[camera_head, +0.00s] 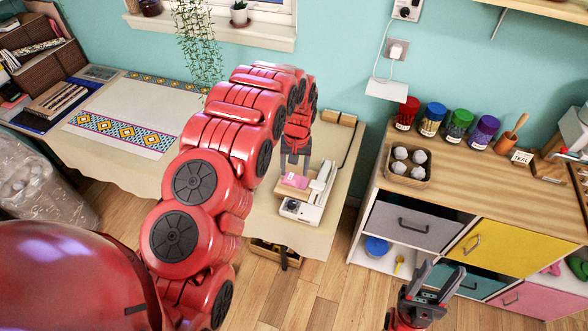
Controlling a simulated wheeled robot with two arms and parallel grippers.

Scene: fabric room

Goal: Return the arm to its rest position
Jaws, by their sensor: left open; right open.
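My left arm reaches in a long red arc from the lower left to the table. My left gripper (295,168) points down, open, just above the pink piece (296,180) on the white sewing machine (323,187). I cannot tell whether its fingers touch that piece. My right gripper (436,282) is open and empty, pointing up at the lower right, in front of the cabinet.
The cloth-covered table (135,100) spans the left and middle. A plant (200,45) hangs from the window sill. Wooden floor (320,300) is clear between.

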